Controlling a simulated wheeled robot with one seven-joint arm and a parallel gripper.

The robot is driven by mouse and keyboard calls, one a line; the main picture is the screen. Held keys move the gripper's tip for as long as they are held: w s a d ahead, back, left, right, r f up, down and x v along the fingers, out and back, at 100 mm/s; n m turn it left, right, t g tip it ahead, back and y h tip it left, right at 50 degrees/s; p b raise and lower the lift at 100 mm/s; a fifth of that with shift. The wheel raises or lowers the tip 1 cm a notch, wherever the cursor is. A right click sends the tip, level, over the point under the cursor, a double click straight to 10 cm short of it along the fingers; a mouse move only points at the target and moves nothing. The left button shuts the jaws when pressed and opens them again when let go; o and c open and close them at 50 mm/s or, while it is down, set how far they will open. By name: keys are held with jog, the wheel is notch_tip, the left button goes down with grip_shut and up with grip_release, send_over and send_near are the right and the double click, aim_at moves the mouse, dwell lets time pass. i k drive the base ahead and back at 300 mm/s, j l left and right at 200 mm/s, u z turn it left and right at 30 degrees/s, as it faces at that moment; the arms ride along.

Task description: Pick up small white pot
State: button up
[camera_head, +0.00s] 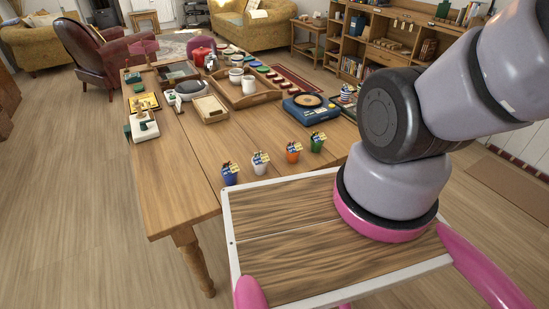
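The small white pot (260,168) stands upright near the front edge of the wooden table (165,190). It holds what looks like a small plant or decoration with yellow and blue bits, too small to tell. It is second from the left in a row of small pots, between a blue pot (229,179) and an orange pot (293,156). A green pot (317,146) ends the row at the right. The pots stand apart from one another. My arm rises at the right of the view, but my gripper is out of the picture.
A blue portable stove with a pan (309,105) stands behind the pots. A wooden tray (268,97) with white containers, a small wooden box (210,108) and a red kettle (202,55) are farther back. Bare tabletop lies left of and behind the pots.

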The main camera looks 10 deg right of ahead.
aim_at(260, 160)
jog(key=j+z, duration=0.2)
jog(key=j, duration=0.2)
jog(key=j+z, duration=0.2)
jog(key=j, duration=0.25)
jog(key=k+j+z, duration=0.2)
jog(key=j, duration=0.15)
jog(key=j+z, duration=0.2)
jog(key=j, duration=0.25)
jog(key=k+j+z, duration=0.2)
jog(key=j, duration=0.15)
jog(key=i, duration=0.05)
